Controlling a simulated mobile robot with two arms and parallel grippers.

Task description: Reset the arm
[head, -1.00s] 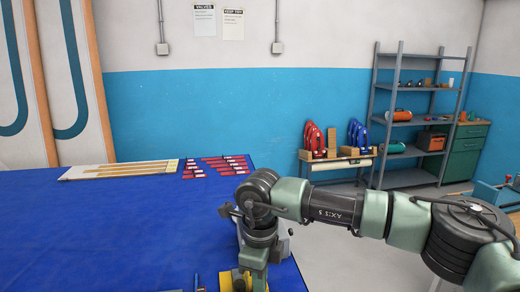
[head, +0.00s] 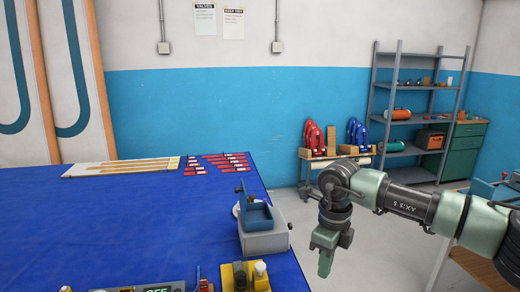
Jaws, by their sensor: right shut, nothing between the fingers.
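My right arm (head: 405,200) comes in from the right side of the head view. It is bent at a dark joint, and its right gripper (head: 325,264) hangs down from there. The gripper is shut and empty. It is right of the blue table's edge, over the grey floor, and appears apart from everything around it. My left gripper is not in view.
The blue table (head: 120,220) fills the left. A grey-blue device (head: 262,228) stands at its right edge, close to my right gripper. A yellow block (head: 244,278) is at the near edge. Several red pieces (head: 225,160) lie at the back. A shelf rack (head: 375,95) stands behind.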

